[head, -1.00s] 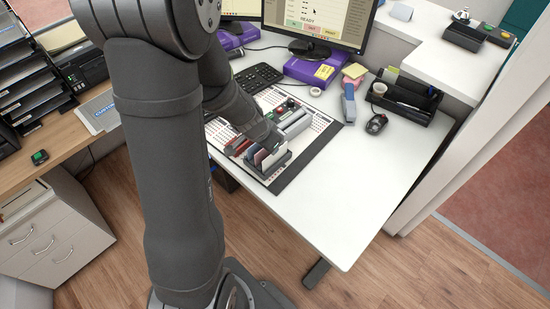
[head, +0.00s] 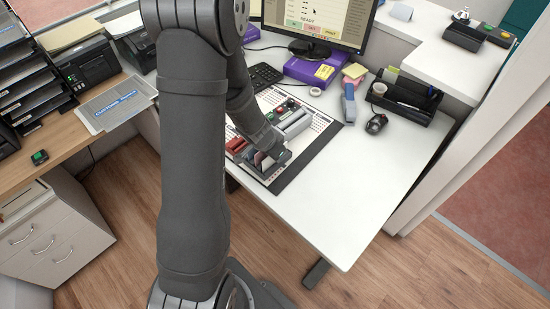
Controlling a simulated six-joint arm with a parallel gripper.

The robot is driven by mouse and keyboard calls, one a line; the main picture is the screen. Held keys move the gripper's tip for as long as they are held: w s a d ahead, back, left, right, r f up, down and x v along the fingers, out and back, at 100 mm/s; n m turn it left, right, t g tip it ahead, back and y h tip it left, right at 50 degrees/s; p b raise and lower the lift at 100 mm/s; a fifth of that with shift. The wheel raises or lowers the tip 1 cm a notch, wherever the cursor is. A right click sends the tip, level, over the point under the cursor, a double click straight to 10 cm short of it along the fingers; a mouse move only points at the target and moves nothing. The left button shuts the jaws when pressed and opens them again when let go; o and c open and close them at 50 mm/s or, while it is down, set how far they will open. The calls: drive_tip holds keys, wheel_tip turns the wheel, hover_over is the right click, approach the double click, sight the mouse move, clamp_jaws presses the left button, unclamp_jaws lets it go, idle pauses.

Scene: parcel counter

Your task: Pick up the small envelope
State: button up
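My gripper (head: 272,156) is low over the front part of the desk mat in the head view, at a small dark rack (head: 283,159). Thin upright pieces stand in this rack, one pale or reddish (head: 258,158) right at the gripper. I cannot tell whether any of them is the small envelope. My forearm and the gripper body cover much of the rack. The fingertips are too small and hidden to show whether they are open, shut or touching a piece.
On the calendar mat (head: 285,186), a red stapler-like item (head: 236,146) and a grey holder (head: 293,124) stand close by. The white desk's front right (head: 350,200) is clear.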

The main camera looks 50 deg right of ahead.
drive_tip(key=shift+f, duration=0.25)
idle(0.4)
clamp_jaws()
drive_tip(key=shift+r, duration=0.15)
